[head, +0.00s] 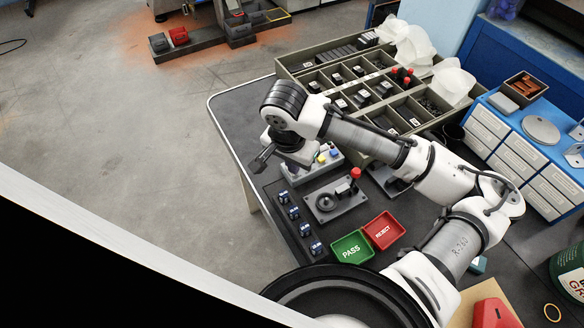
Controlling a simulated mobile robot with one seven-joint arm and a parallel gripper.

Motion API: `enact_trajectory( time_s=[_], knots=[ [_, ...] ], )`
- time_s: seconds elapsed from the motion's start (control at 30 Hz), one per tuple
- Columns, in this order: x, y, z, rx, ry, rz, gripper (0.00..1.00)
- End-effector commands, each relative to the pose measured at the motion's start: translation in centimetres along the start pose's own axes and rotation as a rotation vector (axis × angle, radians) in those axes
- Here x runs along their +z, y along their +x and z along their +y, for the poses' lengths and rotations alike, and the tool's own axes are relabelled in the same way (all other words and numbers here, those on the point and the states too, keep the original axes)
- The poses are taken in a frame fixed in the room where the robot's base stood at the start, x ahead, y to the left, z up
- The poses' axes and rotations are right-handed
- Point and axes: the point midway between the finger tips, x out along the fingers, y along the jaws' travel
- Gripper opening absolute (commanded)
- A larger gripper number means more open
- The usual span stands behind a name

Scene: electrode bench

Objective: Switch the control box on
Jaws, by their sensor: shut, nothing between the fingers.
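A grey control box (306,174) stands on the dark bench, with a yellow and a blue button on its top at the right end. My gripper's wrist covers part of it, so any switch there is hidden. My gripper (258,163) is black and points down-left, just left of the box and above the bench's left part. Its fingers are shut and empty. It looks apart from the box, though the height gap is hard to judge.
A grey fixture (327,208) with a round dark seat and a red-knobbed lever (355,173) stands in front. Green PASS (351,248) and red REJECT (383,230) trays lie nearer. Several small blue-marked blocks (294,213) line the left. A compartment tray (290,69) stands behind.

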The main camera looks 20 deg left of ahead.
Motion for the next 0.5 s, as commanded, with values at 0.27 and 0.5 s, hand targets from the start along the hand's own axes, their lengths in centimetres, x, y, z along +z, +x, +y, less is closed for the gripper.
enact_trajectory(
  time_s=[0.27,0.5],
  knots=[
    [-0.2,-1.0,0.0,-0.001,0.0,0.0,0.0],
    [-0.5,-3.0,0.0,0.0,0.0,-0.001,0.0]
  ],
)
